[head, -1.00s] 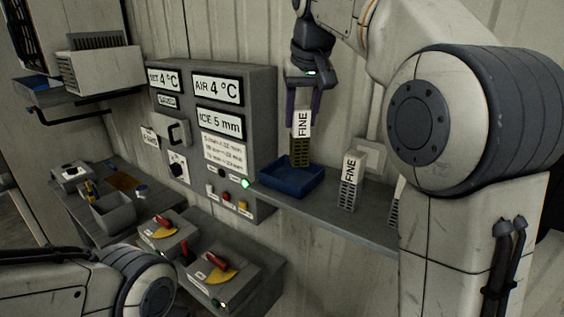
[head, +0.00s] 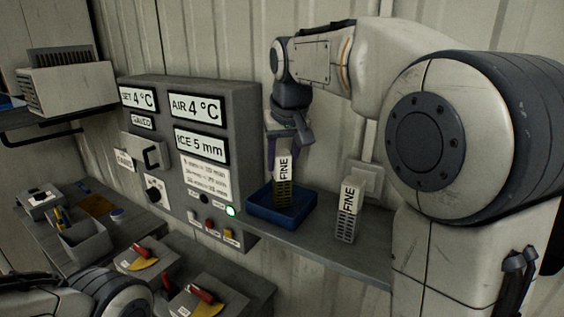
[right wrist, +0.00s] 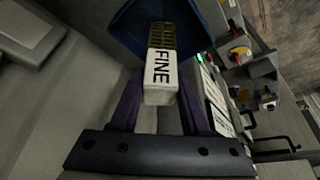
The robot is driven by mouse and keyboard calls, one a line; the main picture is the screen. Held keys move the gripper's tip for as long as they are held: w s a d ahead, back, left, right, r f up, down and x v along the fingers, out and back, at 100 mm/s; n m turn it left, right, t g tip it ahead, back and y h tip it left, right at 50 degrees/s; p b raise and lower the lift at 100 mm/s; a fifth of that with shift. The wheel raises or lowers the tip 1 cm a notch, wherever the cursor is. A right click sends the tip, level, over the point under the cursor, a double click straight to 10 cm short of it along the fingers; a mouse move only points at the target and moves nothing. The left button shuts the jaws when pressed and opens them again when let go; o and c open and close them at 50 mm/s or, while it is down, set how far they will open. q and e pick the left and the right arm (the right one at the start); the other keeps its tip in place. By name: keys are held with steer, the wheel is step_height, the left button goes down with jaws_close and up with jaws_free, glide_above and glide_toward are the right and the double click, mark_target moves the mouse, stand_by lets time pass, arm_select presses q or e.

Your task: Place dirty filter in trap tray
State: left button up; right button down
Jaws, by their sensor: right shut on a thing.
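The dirty filter (head: 283,170) is a upright block with a white FINE label and a brownish, darkened grille at its lower end. My right gripper (head: 284,158) is shut on its top. The filter's lower end is inside the outline of the blue trap tray (head: 262,210) on the shelf; I cannot tell whether it touches the tray floor. In the right wrist view the filter (right wrist: 160,75) lies between the two purple fingers, with the blue tray (right wrist: 125,28) beyond it. My left arm shows at the lower left of the head view, but its gripper is out of view.
A cleaner grey FINE filter (head: 348,213) stands on the shelf (head: 330,250) right of the tray. A grey control panel (head: 225,100) with displays is close on the left. Switch boxes (head: 150,262) and a grey bin (head: 85,243) are lower left.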

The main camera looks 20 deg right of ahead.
steer(key=shift+f, duration=0.35)
steer(key=shift+f, duration=0.15)
steer(key=shift+c, duration=1.9)
jaws_free()
steer(key=shift+s, duration=0.1)
